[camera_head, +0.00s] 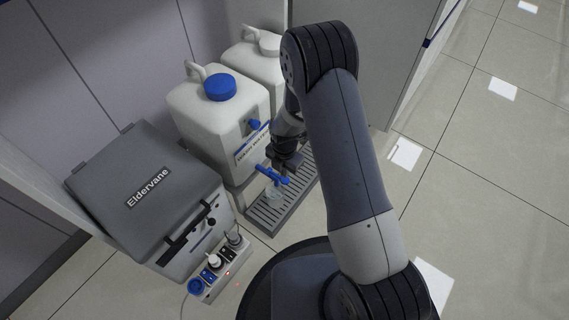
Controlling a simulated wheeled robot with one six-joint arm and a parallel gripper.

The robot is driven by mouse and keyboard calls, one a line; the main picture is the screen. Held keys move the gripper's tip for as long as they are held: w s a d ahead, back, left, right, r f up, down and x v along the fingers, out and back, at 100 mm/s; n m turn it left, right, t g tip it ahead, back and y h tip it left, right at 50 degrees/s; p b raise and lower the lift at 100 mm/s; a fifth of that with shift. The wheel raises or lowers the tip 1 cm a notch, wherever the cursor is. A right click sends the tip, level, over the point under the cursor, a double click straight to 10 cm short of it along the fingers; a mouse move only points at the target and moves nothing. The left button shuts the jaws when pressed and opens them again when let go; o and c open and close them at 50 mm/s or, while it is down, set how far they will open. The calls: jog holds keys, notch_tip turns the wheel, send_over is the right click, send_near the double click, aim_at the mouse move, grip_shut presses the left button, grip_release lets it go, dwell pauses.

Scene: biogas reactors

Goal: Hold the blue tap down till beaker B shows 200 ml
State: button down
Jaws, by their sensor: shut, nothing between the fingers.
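The blue tap (266,174) sticks out at the front of a white canister with a blue cap (220,88). A small clear beaker (273,194) stands below the tap on a grey slotted drip tray (262,215). Its letter and any liquid level are too small to read. My gripper (286,174) is shut and empty, right at the tap's right end. I cannot tell whether it touches or presses the tap. My arm hides part of the area behind the gripper.
A second white canister (254,58) stands behind, partly hidden by my arm. A grey box marked Eldervane (147,190) stands at the left. Tiled floor at the right is clear.

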aim_at(288, 182)
jog(key=shift+f+b, duration=0.4)
jog(key=shift+f, duration=1.1)
jog(key=f, duration=0.1)
jog(key=f+b, duration=0.1)
jog(key=d+f+b, duration=0.1)
jog(key=shift+s, duration=0.4)
jog(key=shift+r, duration=0.2)
dwell(2.6)
jog(key=shift+r+p, duration=0.7)
jog(key=shift+r, duration=0.05)
